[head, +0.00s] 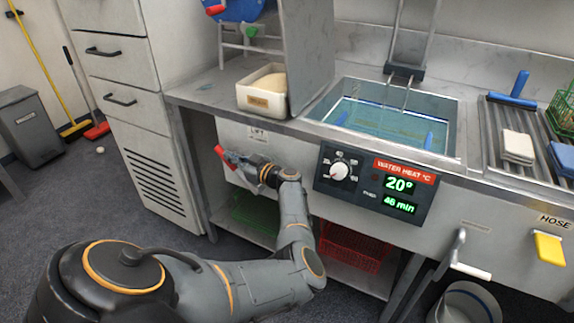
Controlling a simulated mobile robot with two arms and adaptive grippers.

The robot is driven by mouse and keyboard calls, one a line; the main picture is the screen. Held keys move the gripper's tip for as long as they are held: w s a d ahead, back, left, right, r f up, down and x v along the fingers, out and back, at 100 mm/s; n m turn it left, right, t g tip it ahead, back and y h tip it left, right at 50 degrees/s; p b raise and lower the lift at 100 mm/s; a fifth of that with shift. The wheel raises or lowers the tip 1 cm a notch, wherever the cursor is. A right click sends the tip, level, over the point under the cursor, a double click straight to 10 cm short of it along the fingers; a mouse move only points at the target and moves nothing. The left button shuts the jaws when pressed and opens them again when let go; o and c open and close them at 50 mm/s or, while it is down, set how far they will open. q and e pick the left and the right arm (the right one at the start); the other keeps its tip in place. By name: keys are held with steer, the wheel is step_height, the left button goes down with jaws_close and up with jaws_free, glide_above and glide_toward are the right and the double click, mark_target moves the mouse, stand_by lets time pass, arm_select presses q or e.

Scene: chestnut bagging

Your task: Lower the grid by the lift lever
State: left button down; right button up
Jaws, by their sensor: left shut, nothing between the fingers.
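The lift lever's red knob (219,150) shows at the left end of the tank's front, near a small label (257,133) that seems to read LIFT. My left gripper (236,160) is shut and empty, right beside the knob. Its fingers hide most of the lever, and I cannot tell whether they touch it. The water tank (456,125) holds clear bluish water. A metal lift frame (405,70) stands at its back edge with rods reaching down into the tank. The grid (385,118) shows faintly in the water; its exact height is unclear. My right gripper is out of view.
A white box (262,102) of pale powder stands left of the tank. A control panel (374,184) with a dial shows 20° and 46 min. A ribbed drainboard (500,130) with a white block lies right. A tap handle (470,270) and bucket (466,303) are lower right.

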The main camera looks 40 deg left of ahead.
arm_select(q)
steer(key=shift+s+a+f, duration=0.1)
steer(key=shift+s, duration=0.05)
steer(key=w+d, duration=0.1)
steer(key=d, duration=0.6)
steer(key=shift+w+d+r, duration=0.15)
steer(key=shift+d+r, duration=0.05)
steer(key=shift+d, duration=0.1)
stand_by(0.3)
